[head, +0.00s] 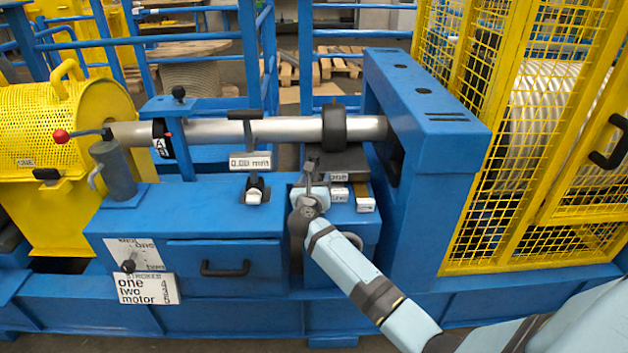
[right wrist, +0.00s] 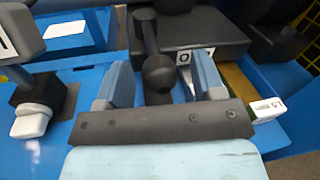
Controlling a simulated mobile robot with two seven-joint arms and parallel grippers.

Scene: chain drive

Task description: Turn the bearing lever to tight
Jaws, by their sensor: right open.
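A dark lever with a ball-shaped end shows in the right wrist view (right wrist: 158,75), rising in front of a dark block (right wrist: 205,40). In the head view the block (head: 345,160) sits on the blue housing, below the black collar (head: 334,127) around the grey shaft. My right gripper (head: 311,188) is just in front of the block. In the right wrist view its two blue fingers (right wrist: 160,83) are open, one on each side of the ball; I cannot tell whether they touch it. A small label by the right finger is partly hidden. My left gripper is not in view.
A gauge plate (head: 250,162) reads 0.00 mm. White tags (head: 366,205) sit right of my gripper. A drawer handle (head: 225,269) and a dial plate (head: 130,254) are on the front. A blue frame (head: 425,110) and yellow cage (head: 520,130) rise right.

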